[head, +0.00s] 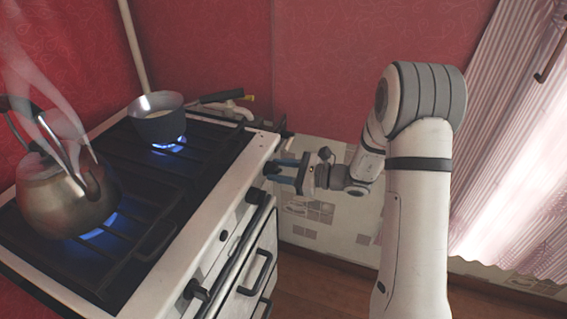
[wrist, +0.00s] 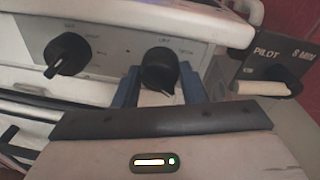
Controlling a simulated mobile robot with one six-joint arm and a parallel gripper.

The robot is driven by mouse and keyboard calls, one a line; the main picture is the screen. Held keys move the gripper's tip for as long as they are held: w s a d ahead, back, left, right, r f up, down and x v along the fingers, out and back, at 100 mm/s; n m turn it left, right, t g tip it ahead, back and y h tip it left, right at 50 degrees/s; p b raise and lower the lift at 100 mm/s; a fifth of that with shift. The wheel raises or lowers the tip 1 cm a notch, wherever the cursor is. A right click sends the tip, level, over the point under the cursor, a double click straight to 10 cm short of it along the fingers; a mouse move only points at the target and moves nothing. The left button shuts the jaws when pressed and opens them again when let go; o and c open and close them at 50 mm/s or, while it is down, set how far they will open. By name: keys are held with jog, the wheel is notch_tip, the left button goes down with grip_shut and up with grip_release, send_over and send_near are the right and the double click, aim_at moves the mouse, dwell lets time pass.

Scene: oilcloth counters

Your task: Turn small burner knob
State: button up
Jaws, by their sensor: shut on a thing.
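In the wrist view a black burner knob (wrist: 160,68) sits between the two blue fingers of my gripper (wrist: 160,88), which is shut on it. The knob is upright in the picture, and its lower end is partly hidden by the fingers. Small print shows on the panel above it, too blurred to read fully. A second black knob (wrist: 67,54) is to the left, tilted, and not touched. In the head view my gripper (head: 284,172) is at the far end of the stove's front panel, and the held knob is hidden there.
The stove (head: 160,290) bears a steaming kettle (head: 65,195) and a grey pot (head: 158,122), both over lit blue flames. An oven handle (head: 237,262) runs below the knobs. A dark PILOT panel (wrist: 268,72) with a cream handle (wrist: 262,88) is right of the knob.

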jog(key=shift+s+a+f+m+p, duration=0.15)
jog(key=shift+s+m+p, duration=0.05)
jog(key=shift+m+p, duration=0.95)
jog(key=shift+f+m, duration=0.1)
jog(key=shift+m, duration=0.15)
jog(key=o, duration=0.7)
jog(key=shift+w, duration=0.1)
jog(key=shift+d+r, duration=0.2)
jog(key=shift+d, duration=0.35)
jog(key=v, duration=0.6)
jog(key=shift+d, duration=0.35)
